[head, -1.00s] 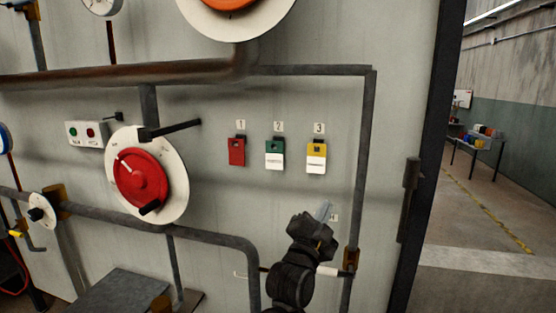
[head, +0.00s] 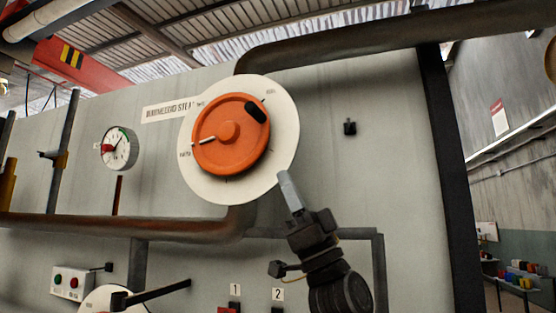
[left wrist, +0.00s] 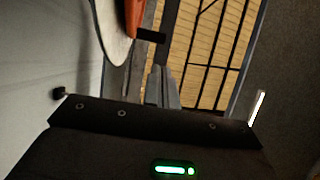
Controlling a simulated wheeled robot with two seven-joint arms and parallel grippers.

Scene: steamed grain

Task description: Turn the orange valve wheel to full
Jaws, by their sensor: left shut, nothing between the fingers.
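The orange valve wheel (head: 231,148) is on a round white dial plate (head: 281,169) high on the grey wall panel. Its black handle (head: 256,112) is at the wheel's upper right, and a white pointer mark is at its left. My left gripper (head: 287,179) is shut and empty, with its fingertips close to the plate's lower right edge. Whether they touch it I cannot tell. In the left wrist view the gripper (left wrist: 159,72) points up toward the wheel's orange edge (left wrist: 134,18) and the black handle (left wrist: 151,36). My right gripper is not in view.
A pressure gauge (head: 120,148) is left of the wheel. A thick pipe (head: 120,227) runs below it, and another (head: 380,38) above right. A small black peg (head: 350,127) sticks out to the right. A second white dial (head: 98,299) and a push-button box (head: 73,282) are lower left.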

